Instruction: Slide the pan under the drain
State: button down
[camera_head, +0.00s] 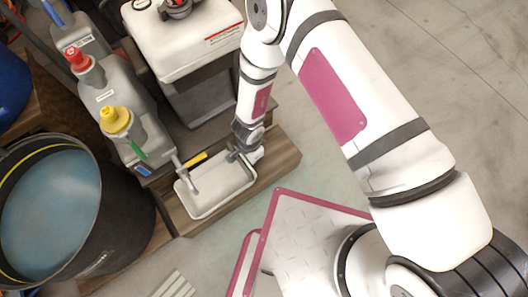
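The pan (212,211) is a shallow, light grey tray with a pale rim, lying on a wooden plank. My gripper (245,154) is at the pan's upper right corner, pointing down. Its fingers are small and partly hidden by the wrist, so I cannot tell whether they grip the rim. A drain pipe (186,175) with a yellow lever (195,160) comes out beside the grey tank. In the picture its end overlaps the pan's upper left part; the height between them is unclear.
The grey tank (120,97) has yellow and red caps. A white-topped box (185,40) stands behind the pan. A black bucket (125,215) of bluish liquid stands left. The plank (277,158) is bare right of the pan. Open concrete floor (440,70) lies to the right.

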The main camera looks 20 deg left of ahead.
jog(key=shift+s+a, duration=0.35)
jog(key=shift+s, duration=0.15)
notch_tip(320, 180, up, 9)
jog(key=w+d+p, duration=0.2)
jog(key=p, duration=0.6)
jog(key=shift+w, duration=0.25)
dwell(0.4)
